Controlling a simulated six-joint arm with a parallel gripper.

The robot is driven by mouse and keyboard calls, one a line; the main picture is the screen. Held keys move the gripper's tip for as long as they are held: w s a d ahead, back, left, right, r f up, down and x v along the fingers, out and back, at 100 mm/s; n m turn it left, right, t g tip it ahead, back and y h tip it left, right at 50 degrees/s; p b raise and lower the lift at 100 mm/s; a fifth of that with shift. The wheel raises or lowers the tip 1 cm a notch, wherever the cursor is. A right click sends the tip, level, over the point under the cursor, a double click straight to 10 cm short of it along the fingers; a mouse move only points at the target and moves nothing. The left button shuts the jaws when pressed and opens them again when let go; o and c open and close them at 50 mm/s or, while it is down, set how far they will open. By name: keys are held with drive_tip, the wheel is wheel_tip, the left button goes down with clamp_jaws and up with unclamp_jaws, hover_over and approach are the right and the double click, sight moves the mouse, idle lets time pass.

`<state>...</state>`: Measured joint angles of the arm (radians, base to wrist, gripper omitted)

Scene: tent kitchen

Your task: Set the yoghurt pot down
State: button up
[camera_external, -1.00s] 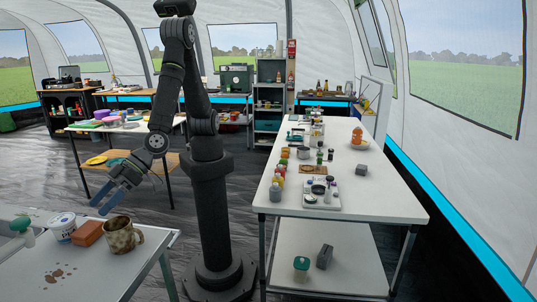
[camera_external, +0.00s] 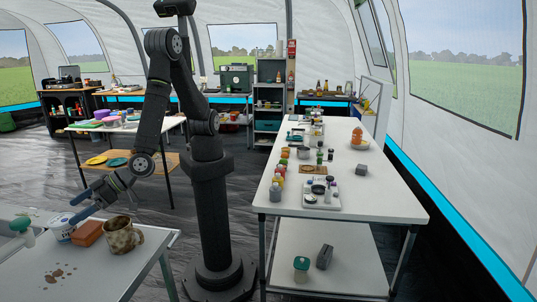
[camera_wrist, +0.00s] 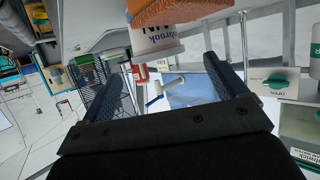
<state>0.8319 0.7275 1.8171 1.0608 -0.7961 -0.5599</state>
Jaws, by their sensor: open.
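The yoghurt pot (camera_external: 61,232) is a white tub with blue markings. It stands upright on the light table at the lower left, left of a reddish-brown block (camera_external: 88,233). My gripper (camera_external: 78,208) is open just above and beside the pot's top, and one finger overlaps it in the external view. Whether they touch cannot be told. In the wrist view my open gripper (camera_wrist: 163,66) has nothing clearly between its fingers. A white surface with dark lettering (camera_wrist: 160,42) shows beyond them at the top, below a rough orange thing; which object it is stays unclear.
A green-topped bottle (camera_external: 21,229) stands left of the pot. Brown spots (camera_external: 58,276) mark the otherwise clear front of the light table (camera_external: 105,276). A long white table (camera_external: 375,195) stands right of my arm.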

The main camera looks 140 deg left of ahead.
sight(59, 220)
drive_tip(key=shift+f+x, duration=0.1)
drive_tip(key=shift+x, duration=1.45)
drive_tip(key=shift+f+x, duration=0.15)
drive_tip(key=shift+x, duration=1.4)
drive_tip(key=shift+s+a, duration=0.1)
drive_tip(key=shift+c, duration=0.2)
drive_tip(key=c, duration=1.1)
drive_tip(key=shift+r, duration=0.1)
drive_tip(key=shift+r, duration=0.4)
wheel_tip(59, 220, up, 4)
drive_tip(key=shift+s+f, duration=0.1)
drive_tip(key=shift+f, duration=0.05)
drive_tip(key=s+r, duration=0.2)
drive_tip(key=s, duration=0.1)
drive_tip(key=s+r, duration=0.2)
drive_tip(key=s, duration=0.2)
drive_tip(key=s+r, duration=0.2)
drive_tip(key=s, duration=0.2)
drive_tip(key=shift+s+a+r, duration=0.2)
drive_tip(key=shift+s, duration=0.05)
